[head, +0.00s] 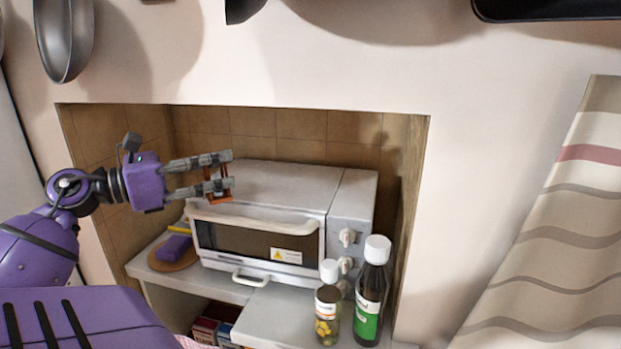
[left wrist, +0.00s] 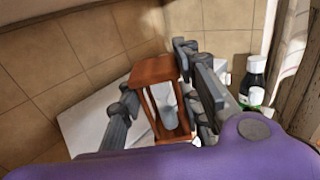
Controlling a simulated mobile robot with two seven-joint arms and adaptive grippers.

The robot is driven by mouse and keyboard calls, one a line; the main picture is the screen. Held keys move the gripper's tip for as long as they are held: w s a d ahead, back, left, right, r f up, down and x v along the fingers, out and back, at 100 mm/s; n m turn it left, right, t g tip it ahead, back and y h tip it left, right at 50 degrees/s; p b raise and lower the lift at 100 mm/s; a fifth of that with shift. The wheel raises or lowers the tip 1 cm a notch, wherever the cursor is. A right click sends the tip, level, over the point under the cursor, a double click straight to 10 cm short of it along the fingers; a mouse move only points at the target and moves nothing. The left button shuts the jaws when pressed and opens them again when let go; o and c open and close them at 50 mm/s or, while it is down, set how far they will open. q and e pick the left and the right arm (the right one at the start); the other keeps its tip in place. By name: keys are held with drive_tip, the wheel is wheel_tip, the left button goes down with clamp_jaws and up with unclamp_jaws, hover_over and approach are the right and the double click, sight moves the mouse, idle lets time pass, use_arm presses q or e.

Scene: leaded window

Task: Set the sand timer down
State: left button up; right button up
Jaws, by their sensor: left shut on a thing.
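The sand timer (left wrist: 155,72) has reddish-brown wooden ends and posts around a pale glass. In the left wrist view it sits between the two fingers of my left gripper (left wrist: 160,100), which is shut on it. In the head view my left gripper (head: 218,172) comes in from the left, with the timer (head: 218,193) between its fingertips. The timer shows in front of or over the left part of the toaster oven's top (head: 275,180); I cannot tell whether it touches that top. My right gripper is not in view.
The white toaster oven (head: 262,217) stands in a tiled niche. Pans hang above. The oven's top right is clear.

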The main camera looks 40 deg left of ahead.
use_arm(q)
drive_tip(key=shift+w+d, duration=0.1)
drive_tip(key=shift+w, duration=0.3)
drive_tip(key=shift+w+d, duration=0.1)
drive_tip(key=shift+w, duration=0.1)
drive_tip(key=p+x, duration=0.1)
drive_tip(key=x, duration=0.4)
drive_tip(key=p, duration=0.2)
hover_over(298, 194)
wheel_tip(298, 194, down, 3)
drive_tip(key=shift+r, duration=0.1)
drive_tip(key=shift+f, duration=0.35)
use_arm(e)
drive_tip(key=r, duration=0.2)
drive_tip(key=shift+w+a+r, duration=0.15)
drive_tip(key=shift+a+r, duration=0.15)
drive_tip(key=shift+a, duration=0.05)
